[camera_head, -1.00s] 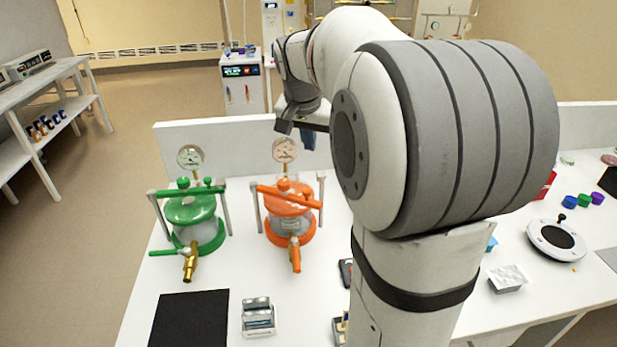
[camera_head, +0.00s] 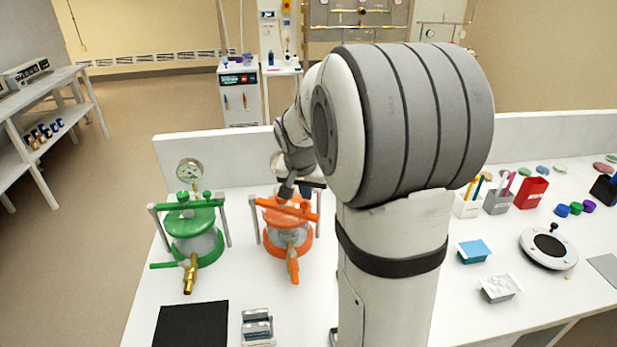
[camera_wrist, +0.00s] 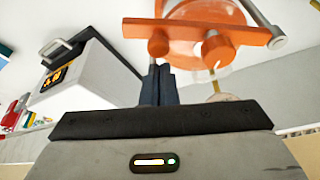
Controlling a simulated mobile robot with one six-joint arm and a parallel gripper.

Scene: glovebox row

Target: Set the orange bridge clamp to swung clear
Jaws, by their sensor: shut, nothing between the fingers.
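The orange bridge clamp (camera_head: 300,212) is a bar lying across the lid of the orange vessel (camera_head: 301,249), between two grey posts. In the wrist view the bar (camera_wrist: 190,33) crosses the top of the picture, with rounded orange knobs on it. My gripper (camera_head: 286,191) is over the bar in the head view. In the wrist view its dark fingers (camera_wrist: 158,72) are together and empty, tips close to one knob. I cannot tell whether they touch it. My arm partly hides the gauge behind the vessel in the head view.
A similar green vessel (camera_head: 197,246) with its own bar and gauge stands to the left. A black mat (camera_head: 190,324) and a small metal rack (camera_head: 257,327) lie in front. A low white wall (camera_head: 222,157) runs behind the vessels.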

